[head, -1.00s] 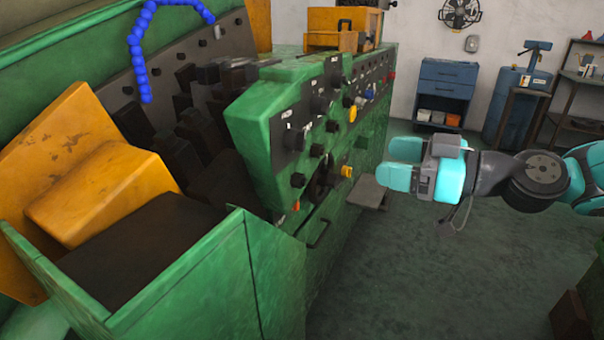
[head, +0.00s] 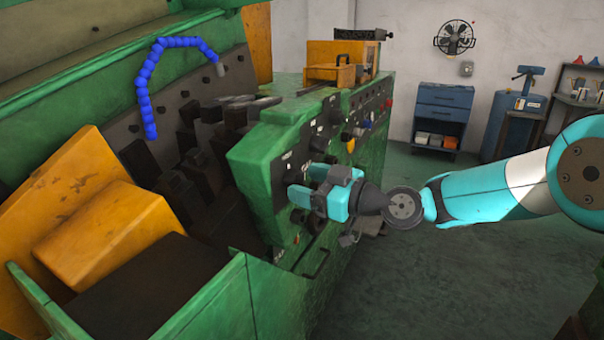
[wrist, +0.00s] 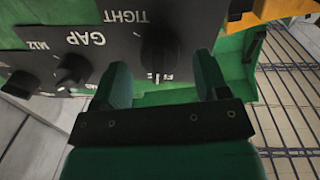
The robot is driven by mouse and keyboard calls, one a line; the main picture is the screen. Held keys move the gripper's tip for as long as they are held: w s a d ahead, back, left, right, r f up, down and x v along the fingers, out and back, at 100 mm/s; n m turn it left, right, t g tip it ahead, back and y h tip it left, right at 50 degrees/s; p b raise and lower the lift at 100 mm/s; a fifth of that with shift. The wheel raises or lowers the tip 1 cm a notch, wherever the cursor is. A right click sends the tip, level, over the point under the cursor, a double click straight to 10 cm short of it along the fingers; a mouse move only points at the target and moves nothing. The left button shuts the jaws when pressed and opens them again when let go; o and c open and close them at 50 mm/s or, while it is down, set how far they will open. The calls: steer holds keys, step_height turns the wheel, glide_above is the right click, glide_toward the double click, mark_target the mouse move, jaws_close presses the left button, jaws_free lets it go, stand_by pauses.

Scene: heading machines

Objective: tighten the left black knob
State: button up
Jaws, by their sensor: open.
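In the wrist view the panel lettering is upside down. A black knob (wrist: 160,48) sits beside the word TIGHT and lies between and just beyond my gripper's fingertips. My gripper (wrist: 161,72) is open, its two green fingers apart and empty; I cannot tell whether either touches the knob. Another black knob (wrist: 74,68) sits by the word GAP, and a third black knob (wrist: 20,84) is by M12. In the head view my teal gripper (head: 306,184) is close against the panel's left part and covers some of its controls.
The dark control panel (head: 318,146) is on a green machine (head: 260,160). A green bin with a dark top (head: 140,285) stands at front left. The floor (head: 440,270) to the right is clear.

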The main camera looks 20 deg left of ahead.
steer(key=shift+w+a, duration=0.1)
steer(key=shift+a, duration=0.7)
steer(key=c, duration=0.9)
